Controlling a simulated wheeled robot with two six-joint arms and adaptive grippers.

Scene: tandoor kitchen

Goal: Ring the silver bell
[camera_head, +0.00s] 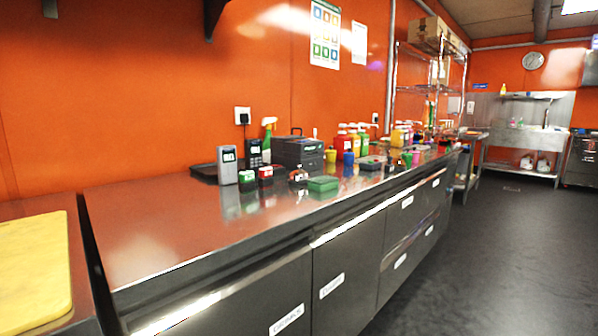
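I cannot clearly make out a silver bell among the small items on the long steel counter (150,235). A small dark item with a pale patch (299,176) stands between the red-topped dark boxes and the green box; it is too small to tell what it is. Neither of my grippers is in view.
The counter holds a grey device (228,166), a dark case (297,152), a green box (323,184) and several coloured bottles. A yellow board (33,270) lies at the left. The counter's near left part is bare. Open dark floor (490,260) lies at the right.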

